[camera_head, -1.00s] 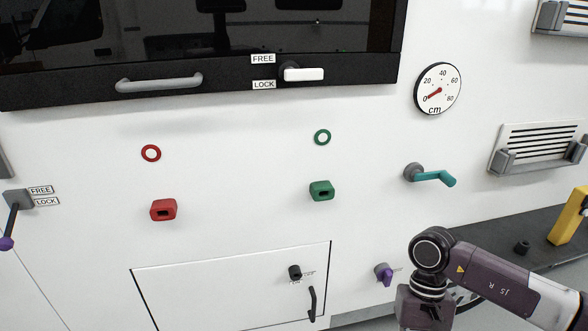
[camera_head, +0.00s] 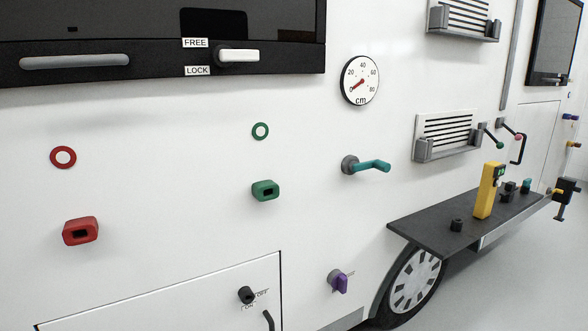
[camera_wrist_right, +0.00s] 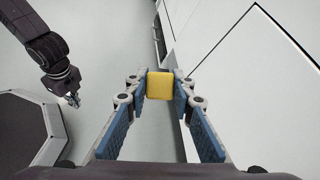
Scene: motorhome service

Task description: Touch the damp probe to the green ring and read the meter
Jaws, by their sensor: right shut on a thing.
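The green ring (camera_head: 260,131) is on the white wall, above a green socket-like block (camera_head: 265,190). My right gripper (camera_wrist_right: 161,88) is shut on a yellow block-like thing (camera_wrist_right: 160,85), seen end-on between its fingertips; I cannot tell if it is the damp probe. A yellow handheld device (camera_head: 488,191) with a dark, green-lit top stands on the dark shelf (camera_head: 425,224); its reading is too small to tell. My left gripper (camera_wrist_right: 72,100) is small at the left of the right wrist view, its jaws unclear. Neither gripper shows in the head view.
A red ring (camera_head: 63,157) and red block (camera_head: 81,231) are to the left. A round cm dial (camera_head: 360,81), teal lever (camera_head: 368,166) and purple knob (camera_head: 339,283) stick out from the wall. Small dark items stand on the shelf. Open floor lies at the lower right.

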